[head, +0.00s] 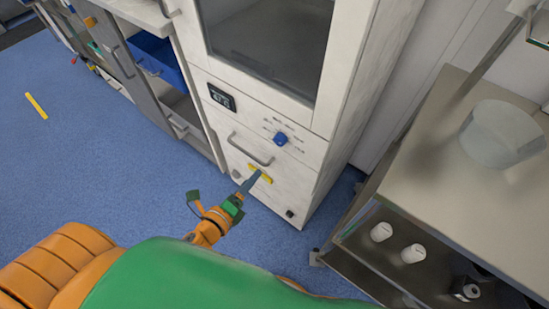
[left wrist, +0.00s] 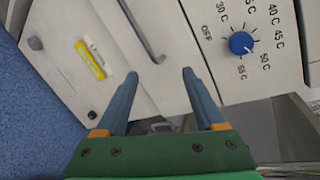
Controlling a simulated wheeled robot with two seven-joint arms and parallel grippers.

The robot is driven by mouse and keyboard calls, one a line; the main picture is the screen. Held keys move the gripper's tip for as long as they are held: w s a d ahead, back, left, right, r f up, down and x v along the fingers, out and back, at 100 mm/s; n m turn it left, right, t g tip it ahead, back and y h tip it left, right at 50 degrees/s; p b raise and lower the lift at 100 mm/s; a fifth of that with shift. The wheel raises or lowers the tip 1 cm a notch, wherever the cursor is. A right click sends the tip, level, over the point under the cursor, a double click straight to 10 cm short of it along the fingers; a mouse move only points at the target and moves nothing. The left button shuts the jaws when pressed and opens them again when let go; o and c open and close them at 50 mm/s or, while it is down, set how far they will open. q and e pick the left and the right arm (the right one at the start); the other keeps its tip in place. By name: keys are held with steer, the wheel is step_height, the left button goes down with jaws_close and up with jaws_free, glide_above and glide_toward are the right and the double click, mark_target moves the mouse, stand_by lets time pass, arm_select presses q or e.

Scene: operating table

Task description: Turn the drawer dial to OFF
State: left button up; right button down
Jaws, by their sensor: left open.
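The drawer dial (head: 280,139) is a blue round knob on the white cabinet front, right of and above the drawer handle (head: 250,152). In the left wrist view the dial (left wrist: 241,43) sits at upper right, ringed by temperature marks and OFF on its left side. Its pale pointer mark appears to face towards 50 C, away from OFF. My left gripper (head: 251,181) is open and empty, in front of the lower cabinet. In the left wrist view its fingers (left wrist: 160,73) are apart, left of the dial and not touching it. My right gripper is out of view.
A yellow label (left wrist: 90,60) is on the cabinet front below the handle. A dark display (head: 221,97) is left of the dial. A metal trolley (head: 440,130) with a clear bucket (head: 502,135) stands to the right. Blue floor lies open at left.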

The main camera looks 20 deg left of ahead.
mark_target(277, 143)
arm_select(q)
steer(key=w+d+r+m+t+h+b, duration=0.1)
steer(key=r+m, duration=0.2)
steer(key=m, duration=0.2)
steer(key=w+d+r+m+h, duration=0.1)
steer(key=r+m, duration=0.2)
steer(key=m, duration=0.2)
steer(key=w+d+r+m+t+h+b, duration=0.1)
steer(key=r+m, duration=0.2)
steer(key=m, duration=0.1)
steer(key=shift+w+d+r+m+t+h+b, duration=0.1)
steer(key=shift+d+r+m+t+h+b, duration=0.1)
steer(key=shift+r+m+t+h+b, duration=0.15)
steer(key=x, duration=0.4)
steer(key=shift+w+f+p, duration=0.1)
steer(key=shift+f+p, duration=0.2)
steer(key=shift+p, duration=0.05)
jaws_close()
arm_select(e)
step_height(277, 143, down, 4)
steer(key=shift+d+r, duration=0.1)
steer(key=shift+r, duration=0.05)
